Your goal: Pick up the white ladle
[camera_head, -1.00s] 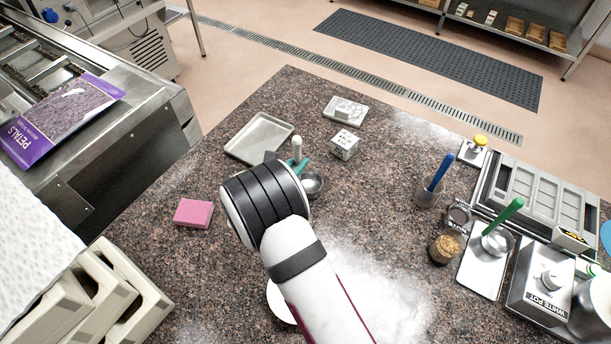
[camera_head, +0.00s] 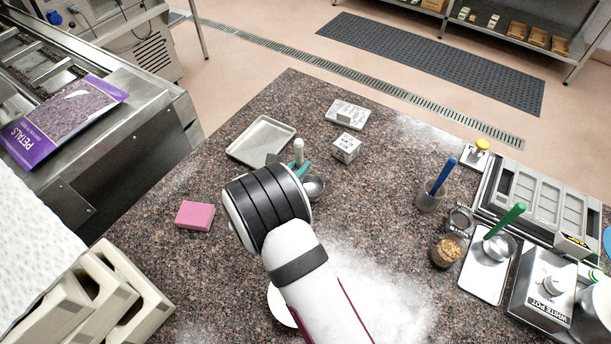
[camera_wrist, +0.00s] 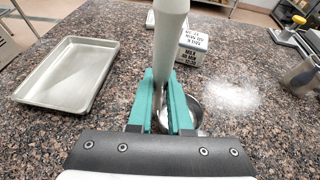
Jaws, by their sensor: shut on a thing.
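The white ladle (camera_wrist: 171,35) stands upright between the teal fingers of my gripper (camera_wrist: 164,100) in the wrist view. Its steel bowl (camera_wrist: 190,112) shows just behind and to the right of the fingers. In the head view the white handle top (camera_head: 298,148) and the steel bowl (camera_head: 314,187) show beyond my wrist, and part of my gripper (camera_head: 302,170) shows beside the handle. My gripper is shut on the ladle's handle. I cannot tell whether the bowl touches the counter.
An empty metal tray (camera_head: 237,152) lies left of the ladle, and a labelled white box (camera_head: 346,148) stands to its right. A pink block (camera_head: 195,215) lies at the left. A blue-handled tool in a cup (camera_head: 431,198) and a green-handled ladle (camera_head: 505,220) stand at the right.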

